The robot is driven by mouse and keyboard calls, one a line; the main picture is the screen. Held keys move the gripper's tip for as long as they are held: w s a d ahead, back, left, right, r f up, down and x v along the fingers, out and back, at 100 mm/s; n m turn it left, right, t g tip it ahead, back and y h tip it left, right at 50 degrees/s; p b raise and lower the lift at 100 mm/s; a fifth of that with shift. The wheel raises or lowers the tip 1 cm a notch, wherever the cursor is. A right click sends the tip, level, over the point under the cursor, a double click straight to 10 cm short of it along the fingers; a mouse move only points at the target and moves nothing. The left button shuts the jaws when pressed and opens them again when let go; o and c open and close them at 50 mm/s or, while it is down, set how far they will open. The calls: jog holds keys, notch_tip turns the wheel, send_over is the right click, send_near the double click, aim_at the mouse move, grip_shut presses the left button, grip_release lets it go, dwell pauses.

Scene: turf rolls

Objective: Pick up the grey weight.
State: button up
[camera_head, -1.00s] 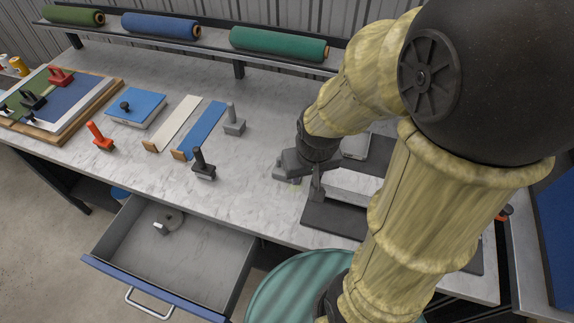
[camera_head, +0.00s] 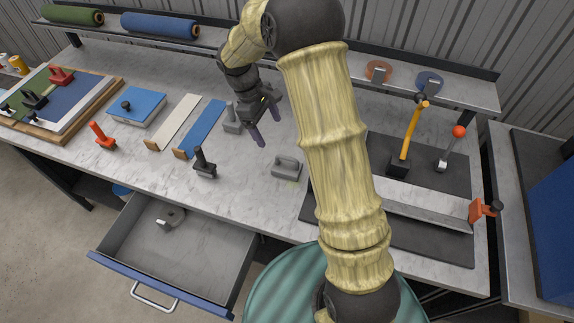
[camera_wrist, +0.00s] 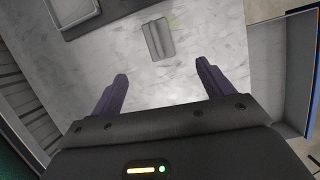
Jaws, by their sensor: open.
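A grey weight (camera_head: 286,168), a low block with a raised handle, lies on the marble-topped bench in the head view. It also shows in the wrist view (camera_wrist: 158,38), beyond my fingertips and near the middle. My gripper (camera_head: 266,128) is open, with two purple fingers apart and nothing between them. It hangs above the bench, behind and to the left of the weight in the head view. The open fingers also show in the wrist view (camera_wrist: 161,72), clear of the weight.
A grey upright-handled tool (camera_head: 232,119) stands close left of my gripper. A black-handled tool (camera_head: 204,163) and a blue strip (camera_head: 201,130) lie further left. An open drawer (camera_head: 175,250) juts out in front.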

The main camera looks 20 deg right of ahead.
jog(key=shift+w+a+f+n+h, duration=0.15)
jog(key=shift+w+n, duration=0.1)
jog(key=shift+w, duration=0.25)
jog(key=shift+w+a+f+n+h, duration=0.15)
jog(key=shift+w+n, duration=0.1)
jog(key=shift+w, duration=0.25)
jog(key=shift+d, duration=0.15)
jog(key=p, duration=0.3)
send_over(288, 164)
jog(key=w+a, duration=0.1)
jog(key=a, duration=0.1)
notch_tip(288, 164, down, 10)
jog(key=shift+w+f, duration=0.1)
jog(key=shift+f, duration=0.5)
